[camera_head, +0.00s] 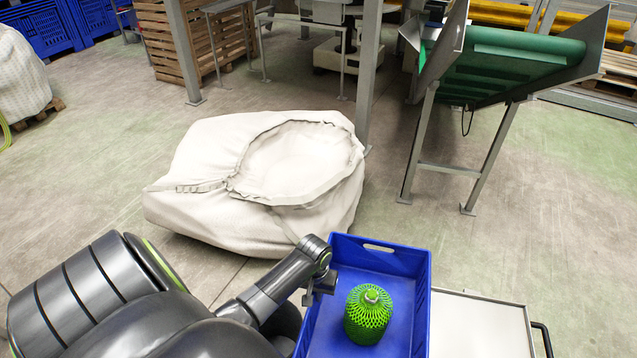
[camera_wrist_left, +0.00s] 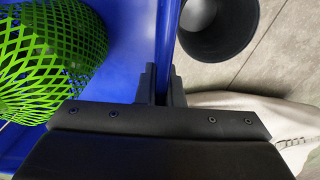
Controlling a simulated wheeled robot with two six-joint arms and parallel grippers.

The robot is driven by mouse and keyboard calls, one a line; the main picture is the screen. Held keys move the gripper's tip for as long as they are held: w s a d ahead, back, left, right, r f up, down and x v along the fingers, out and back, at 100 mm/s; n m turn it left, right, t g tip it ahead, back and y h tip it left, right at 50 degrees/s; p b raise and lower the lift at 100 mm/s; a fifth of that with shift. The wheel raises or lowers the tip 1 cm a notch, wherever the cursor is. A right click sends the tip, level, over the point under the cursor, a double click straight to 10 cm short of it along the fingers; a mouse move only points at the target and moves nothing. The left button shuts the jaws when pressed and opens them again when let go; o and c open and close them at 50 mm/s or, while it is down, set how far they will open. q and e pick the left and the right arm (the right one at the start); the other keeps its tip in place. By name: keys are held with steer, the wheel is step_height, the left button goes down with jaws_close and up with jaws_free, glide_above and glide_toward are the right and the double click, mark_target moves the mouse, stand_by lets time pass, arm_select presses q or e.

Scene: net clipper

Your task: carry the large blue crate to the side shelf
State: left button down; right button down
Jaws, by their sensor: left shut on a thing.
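The large blue crate (camera_head: 405,285) is at the bottom centre of the head view, with its near end cut off by the frame. A green net roll (camera_head: 369,314) stands inside it; its mesh also shows in the left wrist view (camera_wrist_left: 45,60). My left gripper (camera_head: 320,286) is at the crate's left wall. In the left wrist view, my left gripper's fingers (camera_wrist_left: 161,86) are shut on either side of the thin blue wall. My right gripper is not in view. I cannot make out the side shelf for certain.
A white-topped cart (camera_head: 480,325) with a dark handle is right of the crate. A big white sack (camera_head: 250,185) lies on the floor beyond it. A green conveyor (camera_head: 515,62) on legs stands at the upper right. Open floor lies between sack and conveyor.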

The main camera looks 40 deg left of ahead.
arm_select(q)
glide_above(317, 314)
steer(key=shift+f+b, duration=0.35)
steer(key=shift+f, duration=2.3)
steer(key=c, duration=2)
jaws_free()
steer(key=shift+s+a+f, duration=0.1)
steer(key=shift+s+f, duration=0.1)
steer(key=shift+s, duration=0.05)
steer(key=o, duration=0.4)
steer(key=shift+o, duration=0.2)
steer(key=shift+r, duration=0.55)
step_height(317, 314, up, 11)
steer(key=shift+r+p, duration=0.1)
steer(key=shift+p, duration=0.7)
